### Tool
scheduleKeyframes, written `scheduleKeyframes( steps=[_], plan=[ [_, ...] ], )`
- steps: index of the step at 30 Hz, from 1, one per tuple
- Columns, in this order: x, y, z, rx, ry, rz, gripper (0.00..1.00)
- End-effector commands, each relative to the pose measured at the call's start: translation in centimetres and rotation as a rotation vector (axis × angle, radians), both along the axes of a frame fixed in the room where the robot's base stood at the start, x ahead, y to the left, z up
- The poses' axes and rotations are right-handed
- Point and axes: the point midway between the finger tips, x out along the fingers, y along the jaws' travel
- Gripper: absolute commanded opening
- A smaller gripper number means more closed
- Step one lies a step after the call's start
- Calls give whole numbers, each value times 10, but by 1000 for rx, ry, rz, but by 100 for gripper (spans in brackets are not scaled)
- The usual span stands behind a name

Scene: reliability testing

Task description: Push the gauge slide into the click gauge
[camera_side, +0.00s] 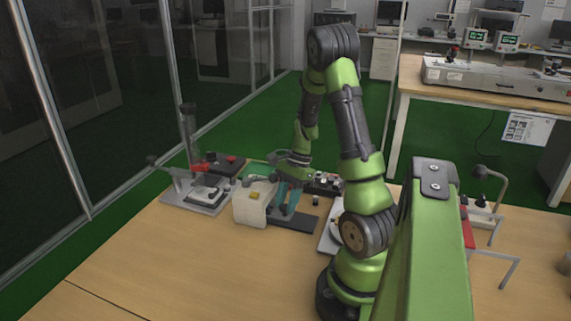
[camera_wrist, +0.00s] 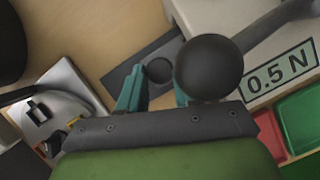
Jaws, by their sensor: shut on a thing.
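The click gauge is a beige block (camera_side: 250,210) with a yellow patch on top, left of my gripper. In the wrist view its "0.5 N" label (camera_wrist: 281,72) shows at the right. My gripper (camera_side: 284,207) points down with teal fingers over a dark flat base strip (camera_side: 300,223) beside the block. In the wrist view a round dark peg, seemingly the gauge slide (camera_wrist: 158,70), sits between the fingers (camera_wrist: 157,84), and they are shut on it. Its lower part and the exact contact are hidden. A dark ball (camera_wrist: 208,68) on a grey rod covers part of the right finger.
A grey fixture (camera_side: 197,195) with a lever stands left of the gauge. Red (camera_wrist: 268,135) and green (camera_wrist: 300,112) trays lie close by in the wrist view. A pale fixture (camera_wrist: 62,92) is at the left. The table's front left (camera_side: 170,260) is clear.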

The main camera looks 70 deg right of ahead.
Motion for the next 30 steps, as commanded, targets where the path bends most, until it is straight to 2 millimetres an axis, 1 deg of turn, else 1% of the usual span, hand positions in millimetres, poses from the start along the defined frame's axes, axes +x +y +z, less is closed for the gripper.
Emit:
scheduleKeyframes(
  steps=[1, 5, 6, 10, 11, 20, 23, 26, 28, 30],
  plan=[
    [5, 0, 1, -3, -10, 0, 0],
    [6, 0, 1, -4, -12, 0, 0],
    [6, 0, 1, -4, -13, 1, 36],
    [6, 0, 1, -4, -12, 2, 56],
    [6, 0, 1, -4, -12, 1, 59],
    [3, 0, 1, -4, -12, 0, 59],
    [-5, -1, 1, -6, -11, -3, 59],
    [-21, -1, 1, -4, -10, -5, 59],
    [-35, 0, 1, -4, -9, -5, 59],
    [-33, -8, 17, -10, -14, 1, 59]
  ],
)
